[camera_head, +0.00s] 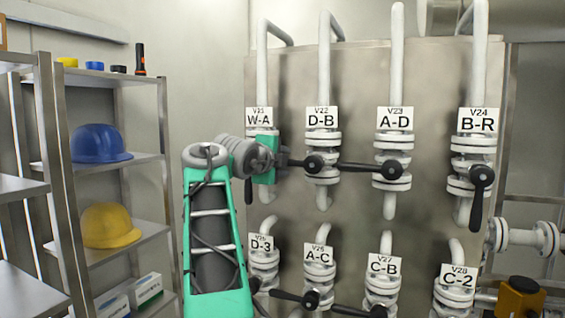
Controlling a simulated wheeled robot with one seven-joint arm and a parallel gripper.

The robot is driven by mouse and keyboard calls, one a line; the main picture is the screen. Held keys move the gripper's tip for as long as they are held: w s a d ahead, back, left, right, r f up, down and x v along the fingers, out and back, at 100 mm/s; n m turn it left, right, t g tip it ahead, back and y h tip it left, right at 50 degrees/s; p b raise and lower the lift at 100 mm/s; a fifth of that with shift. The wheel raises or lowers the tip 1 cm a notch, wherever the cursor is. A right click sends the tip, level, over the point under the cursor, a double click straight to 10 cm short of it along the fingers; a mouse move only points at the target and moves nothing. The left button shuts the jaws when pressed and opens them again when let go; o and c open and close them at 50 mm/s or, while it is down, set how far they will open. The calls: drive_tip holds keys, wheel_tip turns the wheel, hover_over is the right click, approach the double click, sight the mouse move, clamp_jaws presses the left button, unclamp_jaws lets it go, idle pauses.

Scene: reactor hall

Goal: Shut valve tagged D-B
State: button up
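The valve tagged D-B (323,141) is second from the left in the upper row, a white flanged body on a vertical pipe under its tag (321,118). Its black hub (314,163) faces me, and its lever appears to point left, roughly level, across the pipe. My gripper (284,159) reaches in from the left, its dark fingers at the lever's left end. The green gripper body covers part of the valve tagged W-A. The fingers are too small and dark to show whether they are open or shut on the lever.
Valve A-D (396,143), to the right, has a lever pointing left towards D-B. Valve B-R (474,147) has its lever hanging down. A lower valve row includes A-C (318,283) and C-B (382,290). A shelf (120,165) with helmets stands left.

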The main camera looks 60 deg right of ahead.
drive_tip(key=v, duration=0.7)
drive_tip(key=shift+a+b, duration=0.3)
drive_tip(key=shift+b, duration=0.1)
drive_tip(key=shift+s+r, duration=0.1)
drive_tip(key=shift+r, duration=0.05)
drive_tip(key=w+a+f+n+t+y+p, duration=0.45)
drive_tip(key=w+a+f+n, duration=0.25)
drive_tip(key=w+a+n, duration=0.45)
drive_tip(key=w+a+f+n+y+p, duration=0.25)
drive_tip(key=a+f+n+y, duration=0.25)
drive_tip(key=a+f+n, duration=0.55)
drive_tip(key=s+a+f+n+g+y+p, duration=0.1)
drive_tip(key=s+a+f+n, duration=0.3)
drive_tip(key=a, duration=0.4)
drive_tip(key=s+a+f+n+g+y+p, duration=0.1)
drive_tip(key=s+a+f+n+y+p, duration=0.2)
drive_tip(key=a+f, duration=0.4)
drive_tip(key=s+a+f+n+g+y+p, duration=0.1)
drive_tip(key=s+a+f+n, duration=0.4)
drive_tip(key=a, duration=0.5)
drive_tip(key=s+f+y+p, duration=0.1)
drive_tip(key=s, duration=0.1)
drive_tip(key=shift+s+a+f+n+g, duration=0.3)
drive_tip(key=shift+s+a+f+g, duration=0.05)
drive_tip(key=shift+s, duration=0.05)
